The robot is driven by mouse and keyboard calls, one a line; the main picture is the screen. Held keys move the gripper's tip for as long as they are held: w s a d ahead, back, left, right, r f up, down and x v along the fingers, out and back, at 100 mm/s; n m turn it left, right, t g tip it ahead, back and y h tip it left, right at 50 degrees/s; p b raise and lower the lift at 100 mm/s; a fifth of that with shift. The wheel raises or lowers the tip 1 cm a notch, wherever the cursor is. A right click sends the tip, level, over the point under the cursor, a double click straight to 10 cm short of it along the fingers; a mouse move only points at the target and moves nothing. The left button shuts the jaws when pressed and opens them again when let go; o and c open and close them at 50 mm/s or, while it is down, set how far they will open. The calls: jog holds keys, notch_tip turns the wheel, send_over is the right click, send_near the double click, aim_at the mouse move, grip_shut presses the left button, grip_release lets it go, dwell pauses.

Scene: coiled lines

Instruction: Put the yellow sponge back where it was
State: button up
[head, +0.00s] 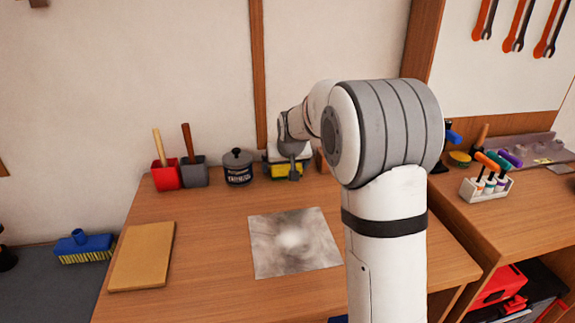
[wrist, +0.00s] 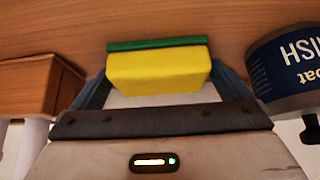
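The yellow sponge (head: 286,170) is at the back of the wooden table, low by the wall, partly covered by my arm's end in the head view. In the wrist view the sponge (wrist: 158,72) shows a yellow body with a thin green layer along its far side. My gripper (wrist: 160,80) has one finger at each end of the sponge, and both seem to touch it, so it looks shut on it. The sponge is at or just above the tabletop; I cannot tell whether it touches.
A dark labelled can (head: 238,168) stands left of the sponge, a wooden block (wrist: 38,85) on its other side. Red (head: 166,174) and grey (head: 194,171) containers stand further left. A stained grey sheet (head: 293,242) and a tan board (head: 143,256) lie in front. Table between them is clear.

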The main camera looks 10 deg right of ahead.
jog(key=shift+r, duration=0.1)
jog(key=shift+r, duration=0.2)
jog(key=p+v, duration=0.1)
jog(key=v, duration=1)
jog(key=shift+s+r, duration=0.25)
jog(key=shift+s, duration=0.1)
